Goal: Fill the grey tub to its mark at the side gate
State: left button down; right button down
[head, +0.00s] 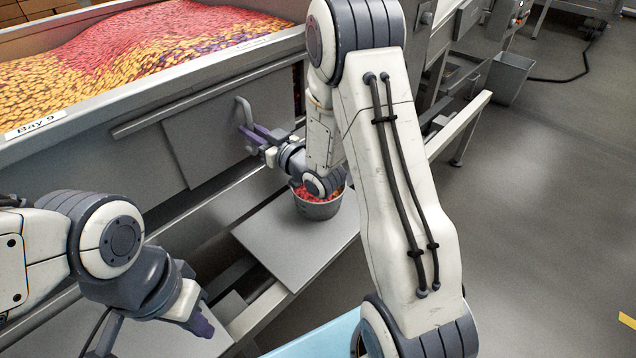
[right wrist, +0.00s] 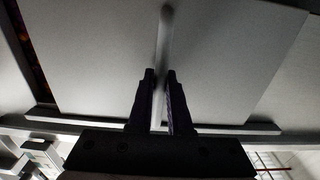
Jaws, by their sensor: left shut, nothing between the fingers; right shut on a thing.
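The grey tub (head: 318,209) stands upright on a flat metal shelf below the side gate, with red and orange candy in it. My right arm hides part of its top, and I cannot see its mark. The gate (head: 200,145) is a flat grey plate with a bar handle (head: 243,112). My right gripper (head: 250,133) is shut on that handle, which also shows between the fingers in the right wrist view (right wrist: 165,35). A dark strip with reddish bits (head: 298,84) shows beside the gate's right edge. My left gripper (head: 203,325) is shut and empty, low at the left.
The large bin labelled Bay 9 (head: 35,124) holds red and yellow candy. The metal shelf (head: 285,245) has bare room in front of and left of the tub. A light-blue surface (head: 320,338) lies at the bottom. A grey container (head: 510,78) stands at the back right.

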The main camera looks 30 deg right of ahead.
aim_at(271, 110)
jog(key=d, duration=0.2)
jog(key=w+d, duration=0.1)
jog(key=d, duration=0.1)
jog(key=w+d, duration=0.1)
jog(key=d, duration=0.1)
jog(key=shift+w+d, duration=0.2)
jog(key=shift+w+d+r, duration=0.15)
jog(key=shift+d, duration=0.4)
jog(key=shift+w+d, duration=0.1)
jog(key=shift+d, duration=0.15)
jog(key=shift+w+d, duration=0.1)
jog(key=shift+d, duration=0.25)
jog(key=c, duration=0.7)
grip_release()
jog(key=o, duration=0.5)
jog(key=shift+d, duration=0.1)
jog(key=shift+o, duration=0.2)
jog(key=shift+a, duration=0.25)
